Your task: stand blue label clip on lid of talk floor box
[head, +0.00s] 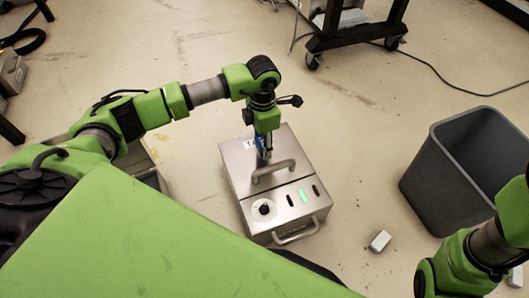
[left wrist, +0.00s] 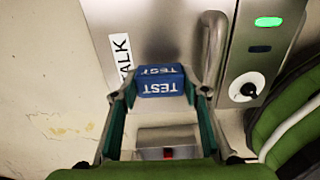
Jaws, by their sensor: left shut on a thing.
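The talk floor box (head: 236,165) is a metal case on the floor, with a raised lid handle (head: 273,170) and a black knob. Its white TALK label (left wrist: 121,55) shows in the left wrist view. My left gripper (head: 263,150) points down over the far part of the lid, beyond the handle. It is shut on the blue label clip (left wrist: 159,82), which reads TEST and sits between the fingertips, between label and handle. In the head view the clip (head: 260,143) is mostly hidden by the gripper. I cannot tell whether it touches the lid. My right gripper is not visible.
A grey bin (head: 423,175) stands at the right, near my right arm. A small grey block (head: 380,241) lies on the floor between bin and box. A wheeled dark stand (head: 350,37) and a cable are at the back. The floor behind the box is clear.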

